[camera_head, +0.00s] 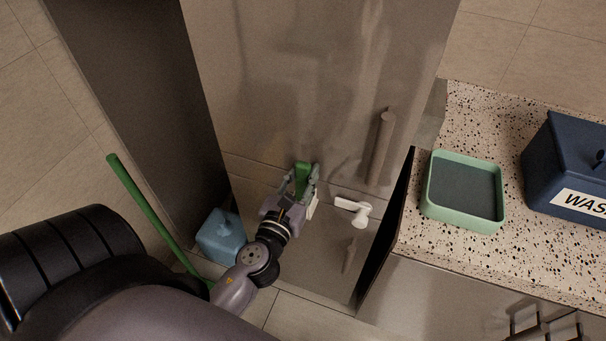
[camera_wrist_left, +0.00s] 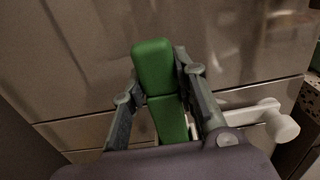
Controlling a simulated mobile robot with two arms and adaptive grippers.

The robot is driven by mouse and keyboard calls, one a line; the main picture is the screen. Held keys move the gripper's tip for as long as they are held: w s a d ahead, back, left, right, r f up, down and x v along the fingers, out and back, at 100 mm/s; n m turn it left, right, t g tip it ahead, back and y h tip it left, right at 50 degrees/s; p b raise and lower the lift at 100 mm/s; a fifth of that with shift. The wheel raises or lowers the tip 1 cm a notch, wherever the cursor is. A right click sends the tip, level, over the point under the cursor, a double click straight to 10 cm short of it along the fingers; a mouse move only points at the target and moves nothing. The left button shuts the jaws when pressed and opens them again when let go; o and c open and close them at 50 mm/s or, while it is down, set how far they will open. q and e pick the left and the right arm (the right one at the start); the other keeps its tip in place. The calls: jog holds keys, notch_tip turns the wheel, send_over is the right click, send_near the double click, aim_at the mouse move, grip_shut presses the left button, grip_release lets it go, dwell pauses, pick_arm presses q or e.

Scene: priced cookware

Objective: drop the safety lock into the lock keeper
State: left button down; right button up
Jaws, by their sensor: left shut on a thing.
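My left gripper (camera_head: 303,180) is shut on a green block-like piece (camera_head: 302,172), which appears to be the safety lock. In the left wrist view the green piece (camera_wrist_left: 155,70) stands between the two grey fingers (camera_wrist_left: 155,105), with a seam across it. It is in front of the steel fridge's lower part. A white latch-like fitting (camera_head: 356,209) with a round knob is just right of the gripper; it also shows in the left wrist view (camera_wrist_left: 275,118). I cannot tell for sure which thing is the lock keeper. My right gripper is not in view.
A green-rimmed tray (camera_head: 432,205) with a dark bottom and a navy labelled box (camera_head: 555,160) stand on the speckled counter (camera_head: 480,110) at right. A vertical fridge handle (camera_head: 380,148) sticks out above the white fitting. A blue box (camera_head: 221,238) and a green pole (camera_head: 150,210) are at left.

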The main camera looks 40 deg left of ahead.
pick_arm(q)
jog(key=shift+f, duration=0.3)
jog(key=c, duration=1.2)
grip_release()
